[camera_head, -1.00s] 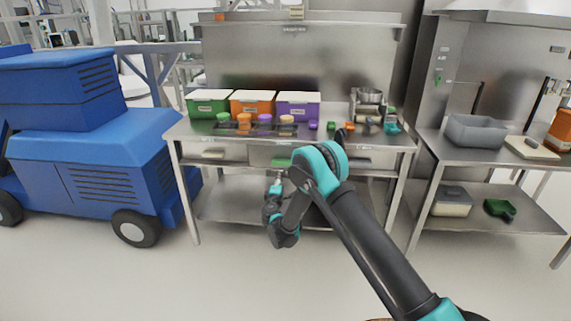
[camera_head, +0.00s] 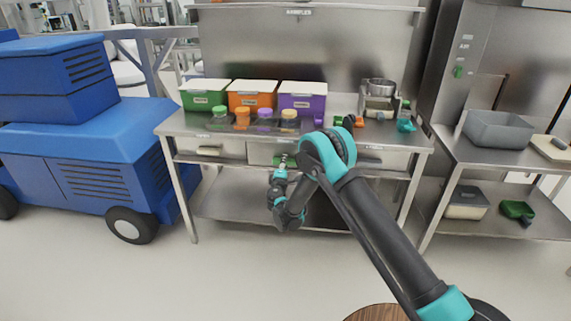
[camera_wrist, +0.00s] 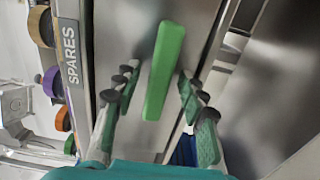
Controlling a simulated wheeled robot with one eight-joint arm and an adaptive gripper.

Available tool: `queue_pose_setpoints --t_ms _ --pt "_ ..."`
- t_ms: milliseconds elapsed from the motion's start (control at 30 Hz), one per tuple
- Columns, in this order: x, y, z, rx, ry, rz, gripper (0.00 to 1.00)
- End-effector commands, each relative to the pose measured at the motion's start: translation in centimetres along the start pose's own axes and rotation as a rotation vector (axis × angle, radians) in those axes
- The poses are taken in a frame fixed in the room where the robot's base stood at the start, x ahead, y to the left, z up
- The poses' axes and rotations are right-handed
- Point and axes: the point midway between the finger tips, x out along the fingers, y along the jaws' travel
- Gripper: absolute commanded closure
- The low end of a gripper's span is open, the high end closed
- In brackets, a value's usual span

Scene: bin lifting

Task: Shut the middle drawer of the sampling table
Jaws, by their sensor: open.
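The sampling table (camera_head: 340,138) is a steel bench with a row of drawers under its top. The middle drawer (camera_head: 262,154) has a pale grey front, partly hidden by my arm. How far the drawer stands out is hard to tell. My gripper (camera_head: 283,164) is in front of this drawer. In the wrist view my gripper's fingers (camera_wrist: 155,100) are open, one set each side of the green handle. Contact cannot be made out.
Green, orange and purple bins (camera_head: 252,95), several jars (camera_head: 264,114) and small tools stand on the top. A lower shelf (camera_head: 235,195) lies below the drawers. A blue machine (camera_head: 95,150) stands left, another steel bench (camera_head: 490,155) right. The floor in front is clear.

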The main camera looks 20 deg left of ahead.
Motion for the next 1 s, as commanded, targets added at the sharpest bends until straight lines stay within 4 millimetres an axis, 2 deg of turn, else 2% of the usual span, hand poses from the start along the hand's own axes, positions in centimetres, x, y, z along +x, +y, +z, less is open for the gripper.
queue_pose_setpoints --t_ms 67,400,767,1000 --pt "0.0 0.0 0.0 0.000 0.000 0.000 0.60" --pt "0.0 0.0 0.0 0.000 0.000 0.000 1.00" --pt "0.4 0.0 0.0 0.000 -0.001 0.000 1.00" --pt "4.0 -0.1 0.0 0.001 -0.001 0.000 1.00"
